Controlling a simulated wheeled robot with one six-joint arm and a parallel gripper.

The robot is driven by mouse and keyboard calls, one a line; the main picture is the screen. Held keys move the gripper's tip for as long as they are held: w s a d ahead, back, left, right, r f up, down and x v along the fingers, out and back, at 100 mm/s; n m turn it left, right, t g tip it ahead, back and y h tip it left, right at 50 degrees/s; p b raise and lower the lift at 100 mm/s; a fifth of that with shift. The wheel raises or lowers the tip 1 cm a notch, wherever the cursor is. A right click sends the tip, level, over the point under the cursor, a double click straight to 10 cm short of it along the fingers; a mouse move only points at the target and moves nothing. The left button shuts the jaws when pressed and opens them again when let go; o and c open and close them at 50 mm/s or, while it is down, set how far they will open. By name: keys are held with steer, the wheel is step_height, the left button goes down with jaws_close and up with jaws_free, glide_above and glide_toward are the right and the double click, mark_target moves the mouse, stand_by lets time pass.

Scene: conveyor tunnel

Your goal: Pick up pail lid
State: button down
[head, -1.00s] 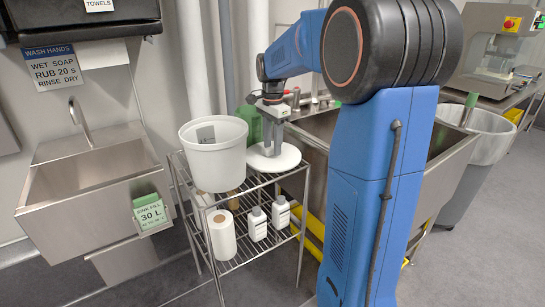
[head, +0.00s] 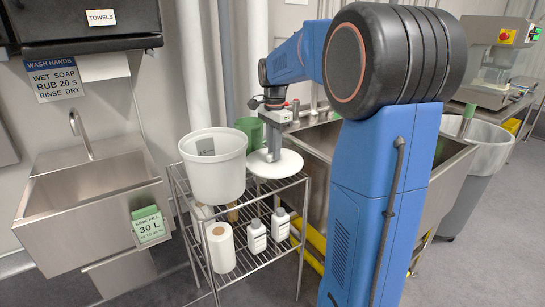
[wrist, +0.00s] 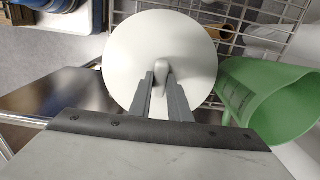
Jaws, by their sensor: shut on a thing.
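The pail lid (head: 290,164) is a flat white disc with a small knob, just right of the white pail at the top of the wire rack. My gripper (head: 272,155) points down from above and is shut on the lid's knob. In the wrist view the lid (wrist: 130,45) fills the upper middle, and the two grey fingers of my gripper (wrist: 161,82) close on its knob. The lid looks roughly level and seems slightly above the top shelf; the exact gap is hard to see.
The open white pail (head: 215,172) stands beside the lid on the wire rack (head: 265,190). A green jug (wrist: 265,100) is close to the gripper. Two white bottles (head: 256,237) and a paper roll (head: 219,248) sit lower. A steel sink (head: 320,150) borders the right.

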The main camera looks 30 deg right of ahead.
step_height(320, 180, up, 9)
steer(key=s+d, duration=1.2)
steer(key=s, duration=0.2)
steer(key=shift+s+d, duration=0.25)
steer(key=shift+d, duration=0.1)
steer(key=shift+r, duration=0.1)
stand_by(0.9)
